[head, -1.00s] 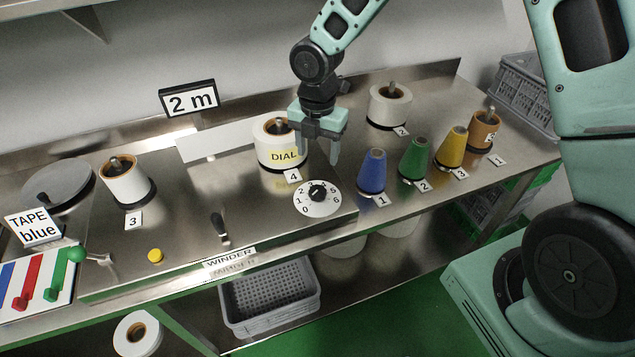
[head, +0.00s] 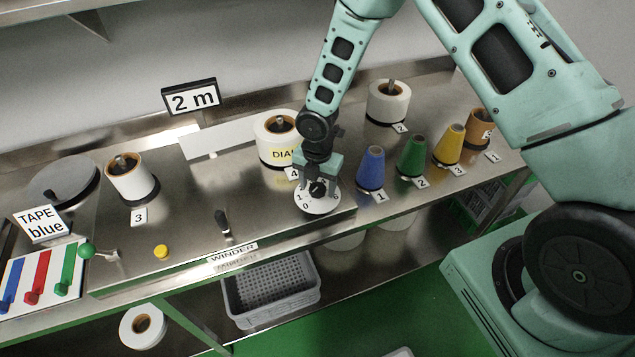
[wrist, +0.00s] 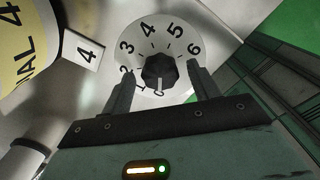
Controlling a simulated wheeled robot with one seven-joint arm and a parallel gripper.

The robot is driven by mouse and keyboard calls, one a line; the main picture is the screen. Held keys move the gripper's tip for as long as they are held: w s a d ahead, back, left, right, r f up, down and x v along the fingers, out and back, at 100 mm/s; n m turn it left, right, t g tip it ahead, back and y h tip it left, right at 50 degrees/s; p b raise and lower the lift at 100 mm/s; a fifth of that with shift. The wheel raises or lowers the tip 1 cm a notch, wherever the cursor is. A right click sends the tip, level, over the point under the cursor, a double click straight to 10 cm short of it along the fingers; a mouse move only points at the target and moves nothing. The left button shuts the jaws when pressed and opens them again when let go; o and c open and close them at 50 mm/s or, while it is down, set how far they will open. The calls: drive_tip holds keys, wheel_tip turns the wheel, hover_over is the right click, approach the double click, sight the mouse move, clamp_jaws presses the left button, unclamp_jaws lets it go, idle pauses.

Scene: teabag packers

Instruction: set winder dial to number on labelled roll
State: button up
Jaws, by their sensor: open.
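The white winder dial (head: 316,206) is a round plate with numbers and a dark knob (wrist: 158,72) in its middle. It lies flat near the front edge of the winder top. The labelled roll (head: 268,139) is white with a yellow label; the wrist view shows "DIAL 4" on the label (wrist: 14,38). My gripper (head: 318,187) is open and points down over the dial. In the wrist view its fingertips (wrist: 161,72) stand on either side of the knob, apart from it.
A "4" card (wrist: 83,51) stands by the labelled roll. Blue (head: 371,168), green (head: 412,157) and yellow (head: 449,146) cones stand to the right. A black lever (head: 223,224) and yellow button (head: 161,251) are to the left. A "2 m" sign (head: 191,97) stands behind.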

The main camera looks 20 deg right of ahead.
drive_tip(key=c, duration=1)
drive_tip(key=shift+o, duration=0.2)
